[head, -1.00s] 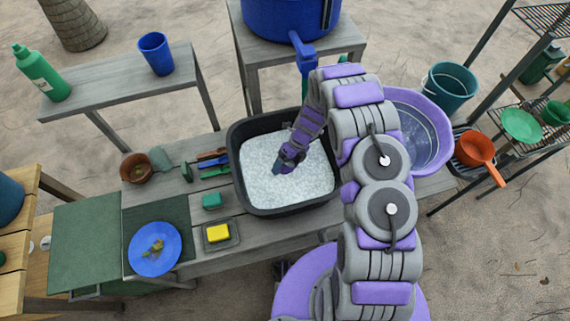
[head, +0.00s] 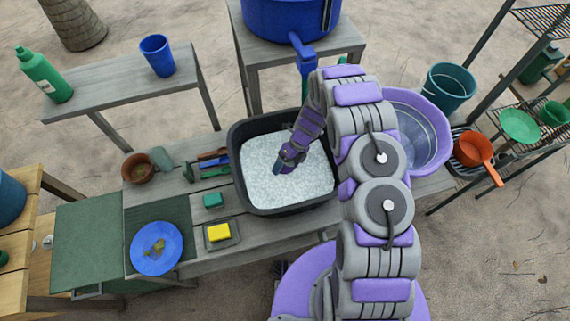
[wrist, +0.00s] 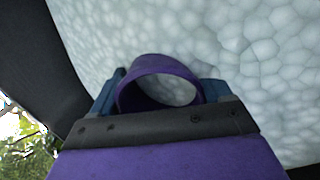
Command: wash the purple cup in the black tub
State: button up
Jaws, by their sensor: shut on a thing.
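The black tub (head: 238,190) stands on the grey bench and is filled with white foam (head: 262,178). My gripper (head: 283,166) reaches down into the tub, low over the foam. In the wrist view my gripper (wrist: 165,100) is shut on the purple cup (wrist: 165,62), whose round rim shows between the two blue fingers. The foam (wrist: 230,50) lies right beyond the cup. I cannot tell how deep the cup sits in it. In the head view the cup is hidden by the gripper.
A blue plate (head: 157,248) is at the bench's left end. A purple basin (head: 432,135) stands right of the tub, partly behind my arm. A blue barrel with a tap (head: 301,45) stands behind.

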jog(key=shift+w+d, duration=0.1)
jog(key=shift+d, duration=0.3)
jog(key=shift+r, duration=0.1)
notch_tip(320, 180, up, 20)
jog(key=p, duration=1)
jog(key=shift+f, duration=0.25)
dwell(1.1)
